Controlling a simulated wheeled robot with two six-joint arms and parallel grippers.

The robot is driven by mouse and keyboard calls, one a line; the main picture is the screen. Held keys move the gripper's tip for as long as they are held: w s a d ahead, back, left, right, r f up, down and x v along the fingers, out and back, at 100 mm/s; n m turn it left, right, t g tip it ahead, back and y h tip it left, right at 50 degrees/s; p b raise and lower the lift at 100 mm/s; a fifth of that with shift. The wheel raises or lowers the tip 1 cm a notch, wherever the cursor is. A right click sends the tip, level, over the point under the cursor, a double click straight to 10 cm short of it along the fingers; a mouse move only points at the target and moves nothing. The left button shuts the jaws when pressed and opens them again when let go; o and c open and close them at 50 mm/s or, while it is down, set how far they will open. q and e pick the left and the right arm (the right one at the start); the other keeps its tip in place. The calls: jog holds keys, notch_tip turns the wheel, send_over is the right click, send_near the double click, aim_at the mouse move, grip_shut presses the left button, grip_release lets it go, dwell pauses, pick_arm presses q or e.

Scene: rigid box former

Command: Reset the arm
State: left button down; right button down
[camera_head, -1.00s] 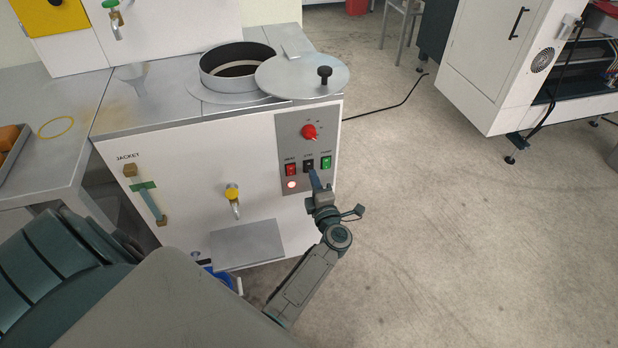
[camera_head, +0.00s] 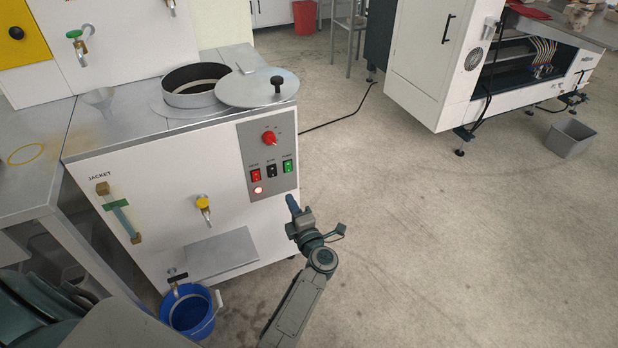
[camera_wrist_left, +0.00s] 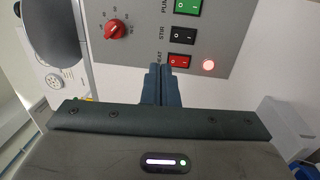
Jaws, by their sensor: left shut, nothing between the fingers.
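My left gripper (camera_head: 292,204) is in front of the white jacketed machine (camera_head: 150,215), near the right edge of its front face. Its blue fingers are pressed together and hold nothing. In the left wrist view the shut fingers (camera_wrist_left: 161,85) point towards the control panel (camera_wrist_left: 240,30). The panel (camera_head: 268,158) has a red knob (camera_head: 269,138), a red heat switch (camera_head: 256,174), a black stir switch (camera_head: 272,170) and a green switch (camera_head: 288,166). A small lamp (camera_wrist_left: 208,66) beside the heat switch is lit. My right gripper is not in view.
A round lid (camera_head: 245,92) lies beside the open pot (camera_head: 190,88) on the machine top. A yellow-handled tap (camera_head: 203,203) is above a small shelf (camera_head: 220,252). A blue bucket (camera_head: 185,318) stands below. Open floor (camera_head: 450,240) lies to the right; a grey bin (camera_head: 570,140) stands beyond.

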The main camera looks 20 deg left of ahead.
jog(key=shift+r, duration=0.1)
